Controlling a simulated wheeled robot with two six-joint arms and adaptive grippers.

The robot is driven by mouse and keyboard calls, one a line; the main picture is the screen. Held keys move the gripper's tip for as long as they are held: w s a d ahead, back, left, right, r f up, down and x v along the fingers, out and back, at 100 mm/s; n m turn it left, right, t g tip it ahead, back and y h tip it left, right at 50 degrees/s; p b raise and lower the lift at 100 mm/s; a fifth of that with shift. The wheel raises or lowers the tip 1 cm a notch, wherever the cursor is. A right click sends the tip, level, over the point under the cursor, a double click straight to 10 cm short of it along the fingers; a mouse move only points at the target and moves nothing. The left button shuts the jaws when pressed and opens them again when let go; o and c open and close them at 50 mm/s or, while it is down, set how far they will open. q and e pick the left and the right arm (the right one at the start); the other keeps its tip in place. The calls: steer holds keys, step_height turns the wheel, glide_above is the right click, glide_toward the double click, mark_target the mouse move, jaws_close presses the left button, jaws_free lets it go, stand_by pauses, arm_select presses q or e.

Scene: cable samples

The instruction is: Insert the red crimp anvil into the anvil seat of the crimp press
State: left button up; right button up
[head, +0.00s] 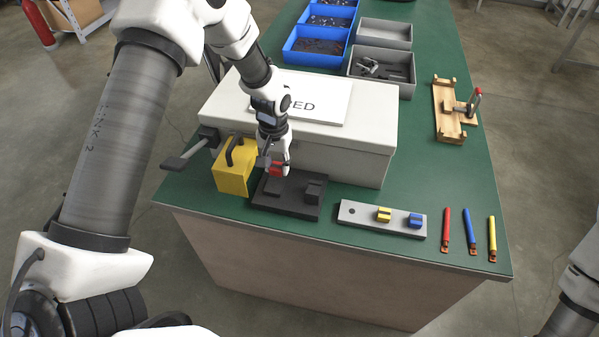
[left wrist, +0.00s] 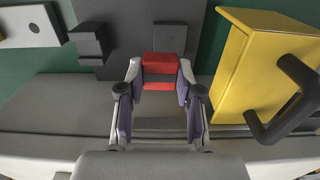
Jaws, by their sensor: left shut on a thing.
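The red crimp anvil (head: 278,170) is between the fingertips of my left gripper (head: 275,163), which is shut on it. The left wrist view shows the red anvil (left wrist: 163,70) gripped between both fingers (left wrist: 160,84). It is over or at the back left part of a dark base plate (head: 272,202), which bears a dark block (head: 313,190). Whether the anvil touches the plate or a seat, I cannot tell. A yellow block with a black handle (head: 233,178) stands just left of the plate. My right gripper is not in view.
A grey bar (head: 370,218) with an empty hole holds a yellow anvil (head: 383,214) and a blue anvil (head: 415,220). Red, blue and yellow cable samples (head: 469,228) lie at the right. A large white box (head: 345,153) stands close behind. Bins and a wooden fixture (head: 443,110) are farther back.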

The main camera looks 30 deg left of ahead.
mark_target(272, 174)
arm_select(q)
steer(key=shift+a+f, duration=0.1)
steer(key=shift+a, duration=0.5)
steer(key=shift+s+a, duration=0.1)
steer(key=shift+a, duration=0.15)
steer(key=shift+d+p, duration=0.1)
steer(key=shift+p, duration=0.2)
step_height(272, 174, down, 4)
steer(key=shift+r+b, duration=0.1)
steer(key=shift+b, duration=1)
steer(key=shift+f, duration=0.3)
steer(key=shift+r, duration=0.1)
